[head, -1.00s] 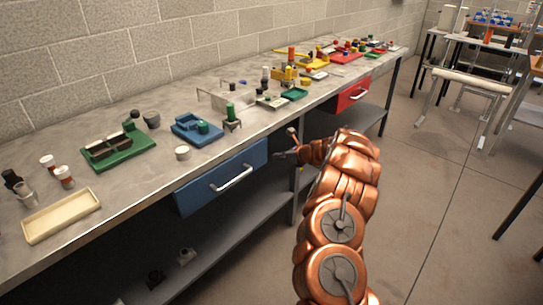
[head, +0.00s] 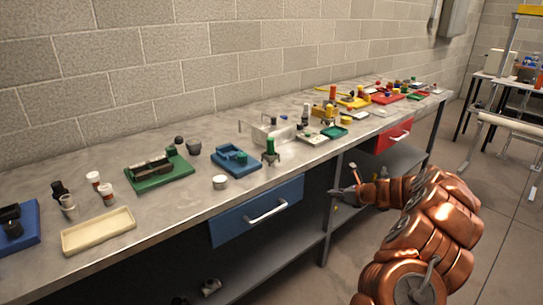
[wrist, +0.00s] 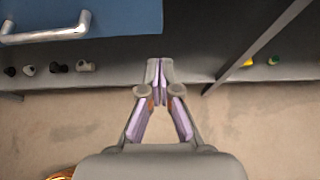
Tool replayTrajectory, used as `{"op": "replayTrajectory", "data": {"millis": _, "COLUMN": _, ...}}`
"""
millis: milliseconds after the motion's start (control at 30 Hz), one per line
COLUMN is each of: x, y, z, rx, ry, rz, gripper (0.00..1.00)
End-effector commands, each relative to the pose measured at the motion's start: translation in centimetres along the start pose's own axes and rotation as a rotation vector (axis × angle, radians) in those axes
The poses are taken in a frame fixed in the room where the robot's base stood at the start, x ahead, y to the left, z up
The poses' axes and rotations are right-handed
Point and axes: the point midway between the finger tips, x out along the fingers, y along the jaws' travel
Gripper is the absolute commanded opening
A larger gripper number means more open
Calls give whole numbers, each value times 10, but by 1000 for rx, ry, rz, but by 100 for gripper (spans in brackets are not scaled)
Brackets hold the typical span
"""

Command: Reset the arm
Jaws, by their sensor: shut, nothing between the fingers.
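My copper-coloured arm (head: 425,225) stands in front of the workbench at the right of the head view. My gripper (head: 334,193) is at the bench's front, just right of the blue drawer and below the tabletop's edge. In the wrist view my gripper (wrist: 158,68) has its fingertips together, with nothing between them. It points toward the lower shelf (wrist: 130,62) and touches nothing that I can make out.
The blue drawer (head: 235,222) with a metal handle is shut, left of my gripper. A red drawer (head: 393,136) is farther right. The benchtop (head: 185,205) holds a cream tray (head: 97,232), a green fixture (head: 160,170) and many small parts. Open floor (head: 500,210) lies right.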

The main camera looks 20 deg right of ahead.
Motion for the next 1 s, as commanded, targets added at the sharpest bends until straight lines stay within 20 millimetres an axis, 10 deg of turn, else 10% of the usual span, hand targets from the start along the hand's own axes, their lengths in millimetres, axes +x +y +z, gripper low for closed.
{"op": "replayTrajectory", "data": {"millis": 267, "x": 1, "y": 48, "z": 38, "rx": -134, "ry": -6, "rz": 91, "gripper": 0}}
{"op": "replayTrajectory", "data": {"millis": 600, "x": -26, "y": 218, "z": 117, "rx": -636, "ry": -17, "rz": 397, "gripper": 0}}
{"op": "replayTrajectory", "data": {"millis": 1000, "x": -109, "y": 380, "z": 122, "rx": -1226, "ry": -6, "rz": 731, "gripper": 0}}
